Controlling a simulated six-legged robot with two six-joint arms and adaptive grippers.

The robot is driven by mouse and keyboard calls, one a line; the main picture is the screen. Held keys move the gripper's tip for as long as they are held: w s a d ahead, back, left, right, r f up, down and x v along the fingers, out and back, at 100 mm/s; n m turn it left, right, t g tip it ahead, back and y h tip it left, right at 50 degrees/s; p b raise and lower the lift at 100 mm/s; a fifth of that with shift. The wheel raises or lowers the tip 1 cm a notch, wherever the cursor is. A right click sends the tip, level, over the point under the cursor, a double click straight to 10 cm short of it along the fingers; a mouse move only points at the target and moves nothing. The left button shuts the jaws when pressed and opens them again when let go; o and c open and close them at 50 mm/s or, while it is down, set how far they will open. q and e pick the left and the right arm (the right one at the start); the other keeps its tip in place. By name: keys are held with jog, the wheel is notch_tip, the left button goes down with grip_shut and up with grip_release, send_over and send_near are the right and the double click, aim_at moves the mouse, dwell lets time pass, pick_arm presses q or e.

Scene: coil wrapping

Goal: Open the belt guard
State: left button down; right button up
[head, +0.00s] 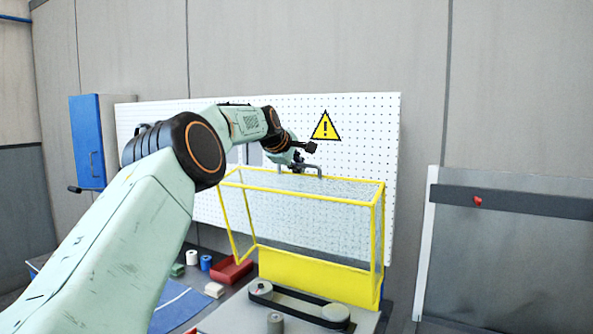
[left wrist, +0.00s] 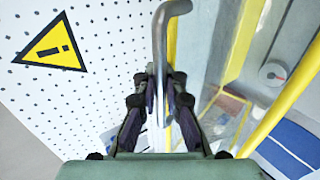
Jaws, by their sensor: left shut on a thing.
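The belt guard (head: 300,194) is a yellow frame with clear, mesh-like panels, standing raised in front of the white pegboard. The belt and its pulleys (head: 297,304) show uncovered at its lower front. A grey bar handle (head: 313,167) sits on the guard's top edge; it also shows in the left wrist view (left wrist: 170,10). My left gripper (head: 297,164) is at this handle, and in the left wrist view its fingers (left wrist: 160,85) are closed around the bar. My right gripper is not in view.
The pegboard (head: 360,120) with a yellow warning sign (head: 326,127) is close behind the handle. A blue cabinet (head: 88,140) hangs at left.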

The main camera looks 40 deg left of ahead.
pick_arm(q)
jog(key=shift+w+a+r, duration=0.1)
jog(key=shift+r, duration=0.2)
jog(key=c, duration=1.9)
grip_release()
jog(key=shift+o, duration=0.9)
jog(key=shift+s+d+r, duration=0.1)
jog(key=shift+s+d, duration=0.1)
jog(key=shift+s, duration=0.1)
